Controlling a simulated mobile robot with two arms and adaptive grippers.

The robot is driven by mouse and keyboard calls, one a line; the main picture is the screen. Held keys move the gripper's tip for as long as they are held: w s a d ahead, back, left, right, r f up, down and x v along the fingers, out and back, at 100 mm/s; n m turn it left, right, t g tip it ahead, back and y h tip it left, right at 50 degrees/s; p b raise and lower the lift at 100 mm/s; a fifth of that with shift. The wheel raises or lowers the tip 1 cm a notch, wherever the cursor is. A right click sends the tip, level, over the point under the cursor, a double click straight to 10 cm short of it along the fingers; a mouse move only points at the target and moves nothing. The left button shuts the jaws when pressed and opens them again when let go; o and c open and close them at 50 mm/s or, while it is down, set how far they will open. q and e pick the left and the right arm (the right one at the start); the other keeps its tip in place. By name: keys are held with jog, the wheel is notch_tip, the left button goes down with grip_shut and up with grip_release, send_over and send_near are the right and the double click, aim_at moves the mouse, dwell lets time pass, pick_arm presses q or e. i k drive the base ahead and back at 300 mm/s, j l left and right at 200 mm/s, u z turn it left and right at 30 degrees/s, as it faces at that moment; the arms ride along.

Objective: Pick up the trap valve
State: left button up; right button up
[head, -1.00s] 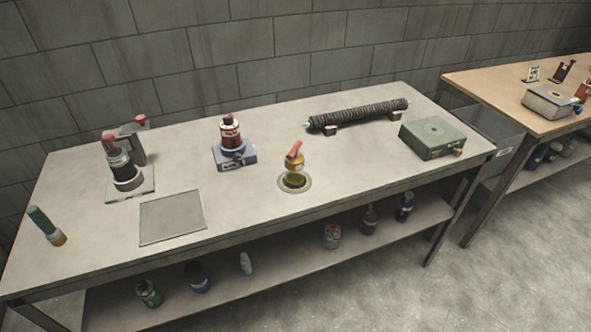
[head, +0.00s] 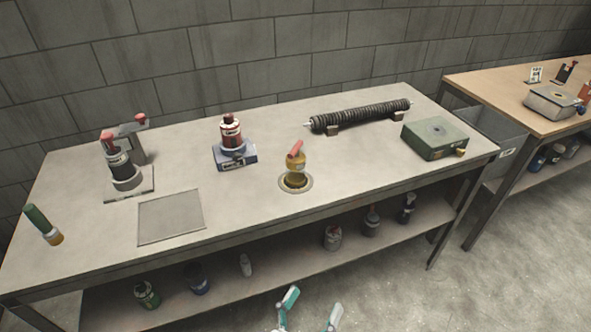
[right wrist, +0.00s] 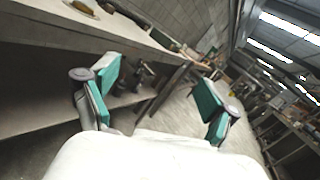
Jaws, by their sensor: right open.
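The trap valve (head: 296,166), a brass body with a red lever on top, stands upright on a round metal ring on the grey table, near its front middle. My right gripper (head: 311,308) shows at the bottom of the head view, in front of the table and below its top. It is open and empty, well apart from the valve. In the right wrist view its two teal-padded fingers (right wrist: 160,98) are spread wide, with floor and shelf beyond. A round brass-coloured piece at the top left of that view is cut off. My left gripper is not in view.
A red bottle on a blue base (head: 232,140) stands left of the valve. A ribbed black tube (head: 360,115) lies behind and a green box (head: 434,138) stands to the right. A flat plate (head: 170,216) lies at front left. The table's front edge lies between gripper and valve.

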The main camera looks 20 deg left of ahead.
aim_at(296, 167)
jog(key=i+j, duration=0.8)
jog(key=j, duration=0.1)
